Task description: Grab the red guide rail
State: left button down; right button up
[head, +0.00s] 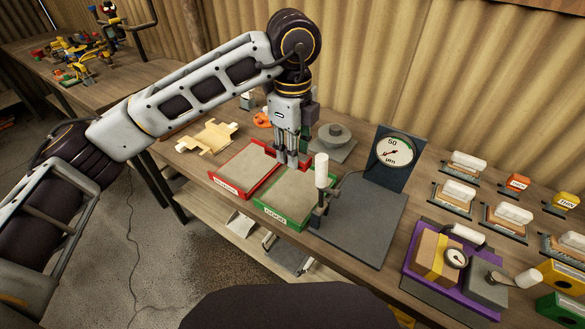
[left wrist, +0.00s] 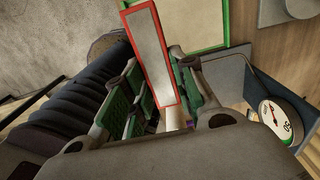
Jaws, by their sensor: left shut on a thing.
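The red guide rail (head: 264,149) shows as short red pieces on both sides of my left fingers, at the back of the red tray (head: 222,190) and the green tray (head: 282,218). My left gripper (head: 288,158) points down there, shut on the rail; its fingers hide the rail's middle. In the left wrist view, the green-padded fingers (left wrist: 162,100) stand on both sides of a long red-edged piece with a grey face (left wrist: 150,50). I cannot tell there whether it is the rail or the tray. My right gripper is not in view.
A white-topped post (head: 321,172) stands close right of my gripper, at the edge of a grey plate (head: 365,225). A dial gauge (head: 395,151) and a grey round part (head: 335,132) are behind. A purple fixture (head: 412,270) and several small blocks fill the right side.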

pick_arm(q)
notch_tip(320, 180, up, 9)
jog(key=shift+f, duration=0.1)
notch_tip(320, 180, up, 2)
jog(key=shift+r+p, duration=0.2)
jog(key=shift+p, duration=0.1)
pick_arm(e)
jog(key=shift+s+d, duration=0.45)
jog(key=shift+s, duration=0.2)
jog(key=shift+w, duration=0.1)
pick_arm(q)
jog(key=shift+s+f, duration=0.1)
